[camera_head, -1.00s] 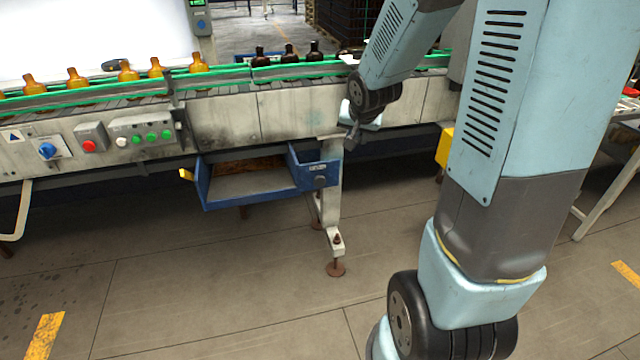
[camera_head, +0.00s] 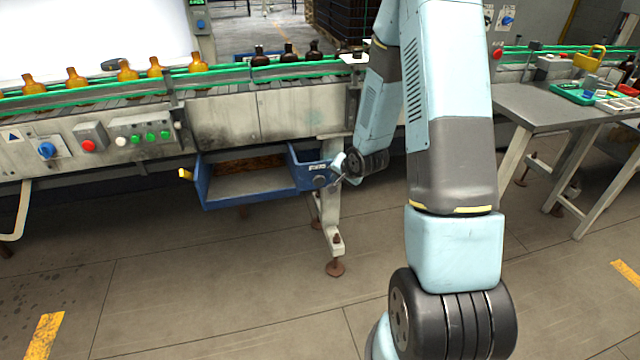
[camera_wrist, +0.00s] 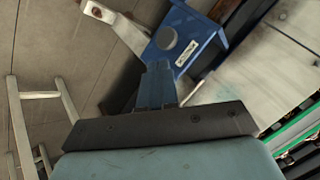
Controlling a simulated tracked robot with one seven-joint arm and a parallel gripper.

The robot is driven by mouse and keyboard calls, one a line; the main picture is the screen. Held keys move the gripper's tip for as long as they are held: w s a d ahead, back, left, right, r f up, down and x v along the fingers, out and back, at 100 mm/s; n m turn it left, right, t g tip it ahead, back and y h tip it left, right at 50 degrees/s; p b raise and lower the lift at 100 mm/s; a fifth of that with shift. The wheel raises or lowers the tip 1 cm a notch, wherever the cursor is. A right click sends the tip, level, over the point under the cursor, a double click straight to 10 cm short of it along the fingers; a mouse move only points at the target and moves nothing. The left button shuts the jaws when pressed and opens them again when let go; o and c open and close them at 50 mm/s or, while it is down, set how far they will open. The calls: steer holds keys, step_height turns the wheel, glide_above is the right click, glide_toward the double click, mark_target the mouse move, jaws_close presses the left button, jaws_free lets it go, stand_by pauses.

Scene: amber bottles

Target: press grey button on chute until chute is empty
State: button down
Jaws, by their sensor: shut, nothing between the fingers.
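The chute is a blue open-fronted tray (camera_head: 210,197) hanging under the conveyor in the head view. Its grey floor looks bare in front; brown material (camera_head: 250,164) shows in the shadow at its back. The round grey button (camera_head: 319,182) is on the chute's right end, below a white label. My gripper (camera_head: 338,172) is shut and empty, just right of the button; I cannot tell whether it touches. In the wrist view the button (camera_wrist: 168,39) shows whole, beyond my shut fingers (camera_wrist: 157,82), with a gap in the picture between them.
Amber bottles (camera_head: 125,71) and several dark bottles stand on the conveyor (camera_head: 225,115) above the chute. Its panel has red, white and green buttons. A support leg (camera_head: 332,215) stands just right of the chute. A grey table (camera_head: 535,105) stands at right. The front floor is clear.

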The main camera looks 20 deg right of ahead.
step_height(320, 180, down, 11)
steer(key=s+a+m+y, duration=0.1)
steer(key=a+m, duration=0.1)
steer(key=shift+r+m+t+y, duration=0.15)
steer(key=shift+m+t+y, duration=0.15)
steer(key=shift+m+y, duration=0.1)
glide_toward(318, 184)
step_height(318, 184, down, 5)
steer(key=w+a, duration=0.2)
steer(key=shift+w, duration=0.25)
steer(key=shift+w, duration=1.25)
stand_by(3.3)
steer(key=shift+s, duration=1.3)
